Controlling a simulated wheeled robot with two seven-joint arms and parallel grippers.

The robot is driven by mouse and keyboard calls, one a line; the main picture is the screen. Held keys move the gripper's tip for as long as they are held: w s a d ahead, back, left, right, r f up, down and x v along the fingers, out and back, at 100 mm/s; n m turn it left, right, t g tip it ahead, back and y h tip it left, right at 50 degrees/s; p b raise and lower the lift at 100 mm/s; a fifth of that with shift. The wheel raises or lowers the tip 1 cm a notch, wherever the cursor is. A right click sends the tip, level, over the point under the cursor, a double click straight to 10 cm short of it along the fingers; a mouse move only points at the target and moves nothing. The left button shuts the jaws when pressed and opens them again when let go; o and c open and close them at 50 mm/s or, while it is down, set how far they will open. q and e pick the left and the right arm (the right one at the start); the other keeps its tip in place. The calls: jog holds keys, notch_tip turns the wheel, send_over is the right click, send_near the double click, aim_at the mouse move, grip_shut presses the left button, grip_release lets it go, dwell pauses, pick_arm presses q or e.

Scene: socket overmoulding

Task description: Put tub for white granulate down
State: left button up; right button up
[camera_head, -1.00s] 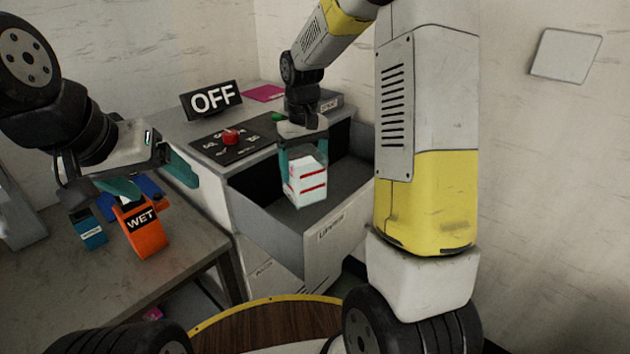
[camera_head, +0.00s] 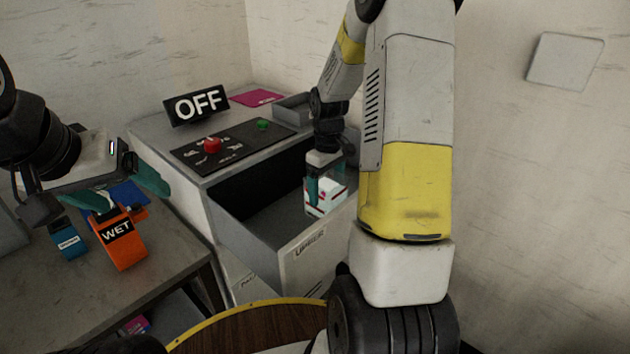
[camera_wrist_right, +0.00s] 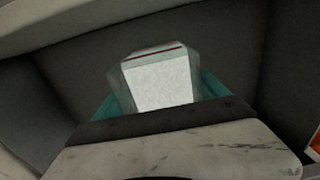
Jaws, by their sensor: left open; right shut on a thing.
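The tub for white granulate (camera_head: 323,200) is a small clear box with white contents and red lines. My right gripper (camera_head: 326,184) is shut on it, one teal finger on each side. It is inside the open grey drawer (camera_head: 255,217) of the machine, towards its right end. I cannot tell whether the tub touches the drawer floor. In the right wrist view the tub (camera_wrist_right: 160,77) sits between the teal fingers with drawer walls around it. My left gripper (camera_head: 128,185) is open and empty at the left, above the side table.
The machine top carries an "OFF" sign (camera_head: 196,105), a panel with a red knob (camera_head: 212,145) and a green button (camera_head: 263,125), and a grey tray (camera_head: 293,108). An orange "WET" container (camera_head: 121,240) and a blue container (camera_head: 68,242) stand on the left table (camera_head: 175,255).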

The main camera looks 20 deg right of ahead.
aim_at(333, 184)
jog(key=shift+w+d+f, duration=0.15)
jog(key=shift+w+d, duration=1.05)
jog(key=shift+d, duration=0.05)
jog(key=shift+w+d+f, duration=0.1)
jog(key=shift+d+f, duration=0.05)
jog(key=shift+f, duration=1.6)
jog(key=o, duration=1.9)
jog(key=shift+f, duration=0.15)
